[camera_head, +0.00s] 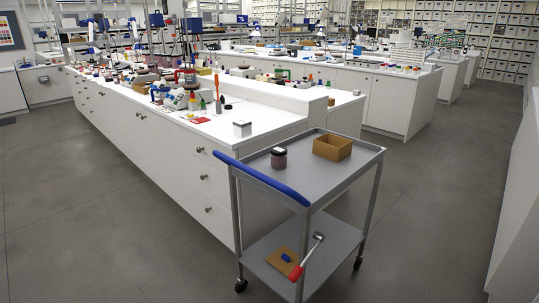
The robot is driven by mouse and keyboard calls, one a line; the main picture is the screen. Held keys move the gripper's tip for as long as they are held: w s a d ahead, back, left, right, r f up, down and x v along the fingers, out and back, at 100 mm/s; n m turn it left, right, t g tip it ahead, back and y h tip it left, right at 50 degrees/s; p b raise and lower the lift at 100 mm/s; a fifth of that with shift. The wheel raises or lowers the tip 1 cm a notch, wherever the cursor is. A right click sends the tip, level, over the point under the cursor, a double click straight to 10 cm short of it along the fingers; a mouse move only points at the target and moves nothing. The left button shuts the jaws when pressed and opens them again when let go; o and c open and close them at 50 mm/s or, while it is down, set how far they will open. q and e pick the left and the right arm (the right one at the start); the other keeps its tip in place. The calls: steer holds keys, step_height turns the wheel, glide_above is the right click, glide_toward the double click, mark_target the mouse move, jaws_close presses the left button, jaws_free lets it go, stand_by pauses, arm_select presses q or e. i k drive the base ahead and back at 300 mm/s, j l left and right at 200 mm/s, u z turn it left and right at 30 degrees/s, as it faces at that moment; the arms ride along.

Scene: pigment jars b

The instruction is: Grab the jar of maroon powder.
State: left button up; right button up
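Neither of my grippers shows in the head view.
The cart has a blue handle (262,179) on its near left side. Its lower shelf holds a red-handled tool (305,258) and a brown piece with a blue item. A long white bench (200,130) stands behind and left. Grey floor (110,220) is clear.

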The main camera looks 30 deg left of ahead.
mark_target(278, 155)
steer(key=u, duration=0.95)
